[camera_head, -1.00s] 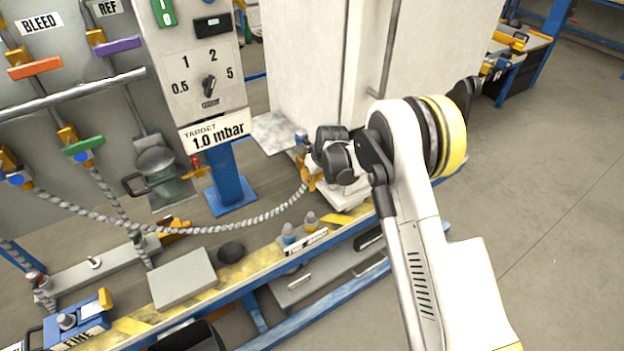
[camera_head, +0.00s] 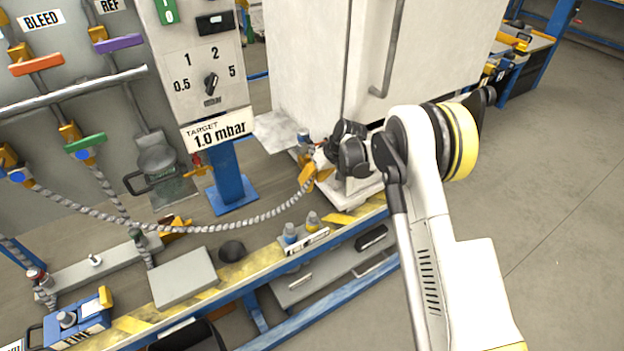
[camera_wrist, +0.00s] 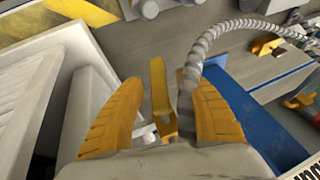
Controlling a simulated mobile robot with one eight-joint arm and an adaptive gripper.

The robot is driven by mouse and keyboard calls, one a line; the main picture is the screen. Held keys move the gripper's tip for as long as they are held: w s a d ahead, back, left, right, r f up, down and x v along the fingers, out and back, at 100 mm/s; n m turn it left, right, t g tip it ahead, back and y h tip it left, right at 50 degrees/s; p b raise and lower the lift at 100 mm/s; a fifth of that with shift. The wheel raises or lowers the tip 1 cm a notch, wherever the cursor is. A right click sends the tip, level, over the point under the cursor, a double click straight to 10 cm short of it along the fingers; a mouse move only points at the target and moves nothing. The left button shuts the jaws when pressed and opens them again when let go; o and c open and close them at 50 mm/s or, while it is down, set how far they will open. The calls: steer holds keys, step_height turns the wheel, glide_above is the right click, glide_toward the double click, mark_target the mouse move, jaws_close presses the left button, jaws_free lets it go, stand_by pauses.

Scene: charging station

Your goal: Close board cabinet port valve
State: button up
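The port valve's yellow lever (camera_wrist: 158,88) stands between my gripper's two orange fingers in the wrist view. My gripper (camera_wrist: 163,103) is open, with a gap visible on the lever's left side. A braided hose (camera_wrist: 192,72) runs up close beside the right finger; I cannot tell whether they touch. In the head view my gripper (camera_head: 318,172) is at the lower front corner of the white cabinet (camera_head: 305,65), where the hose (camera_head: 255,218) ends. The valve body is mostly hidden there by my wrist.
A grey panel with colored valve handles stands at the left. A control post with a dial (camera_head: 211,83) and a 1.0 mbar sign (camera_head: 219,130) stands left of the cabinet. A grey block (camera_head: 184,277) and small bottles (camera_head: 291,233) sit along the bench's front edge. Open floor lies at right.

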steer(key=v, duration=1.2)
